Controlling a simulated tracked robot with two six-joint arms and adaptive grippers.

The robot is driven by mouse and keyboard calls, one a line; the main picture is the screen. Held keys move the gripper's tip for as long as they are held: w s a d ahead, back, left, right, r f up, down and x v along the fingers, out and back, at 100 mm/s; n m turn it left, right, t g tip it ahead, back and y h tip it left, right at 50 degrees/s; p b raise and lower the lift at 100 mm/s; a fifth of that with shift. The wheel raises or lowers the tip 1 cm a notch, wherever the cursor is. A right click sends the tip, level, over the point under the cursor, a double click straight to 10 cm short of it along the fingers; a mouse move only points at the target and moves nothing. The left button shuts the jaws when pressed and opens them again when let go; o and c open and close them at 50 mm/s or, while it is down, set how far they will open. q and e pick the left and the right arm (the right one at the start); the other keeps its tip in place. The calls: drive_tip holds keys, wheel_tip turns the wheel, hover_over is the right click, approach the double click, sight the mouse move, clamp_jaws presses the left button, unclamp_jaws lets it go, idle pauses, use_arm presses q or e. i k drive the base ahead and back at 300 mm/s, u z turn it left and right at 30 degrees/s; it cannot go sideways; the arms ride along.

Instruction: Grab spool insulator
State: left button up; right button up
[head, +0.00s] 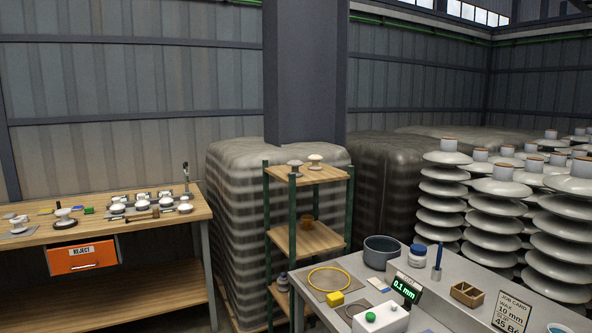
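A small brown, waisted piece (307,221), spool-like in outline, stands on the middle shelf of a green-posted wooden rack (308,239). Two small mushroom-shaped pieces stand on the top shelf, a grey one (294,165) and a white one (315,160). Another grey piece (283,284) is partly hidden on the low shelf. On the workbench at left are several white and dark insulator pieces, one dark-based (65,217). I cannot tell for certain which piece is the spool insulator. Neither of my grippers is in view.
A wooden workbench (100,226) with an orange reject bin (82,256) is at left. A grey table (440,290) with a pot (381,251), a yellow ring (329,279) and a gauge fills the lower right. Tall disc stacks (441,205) stand behind it. Wrapped pallets (236,220) stand behind the rack.

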sight(295, 164)
drive_tip(key=u, duration=0.35)
drive_tip(key=i, duration=0.8)
drive_tip(key=u, duration=0.45)
drive_tip(key=i, duration=1.65)
drive_tip(key=z, duration=0.65)
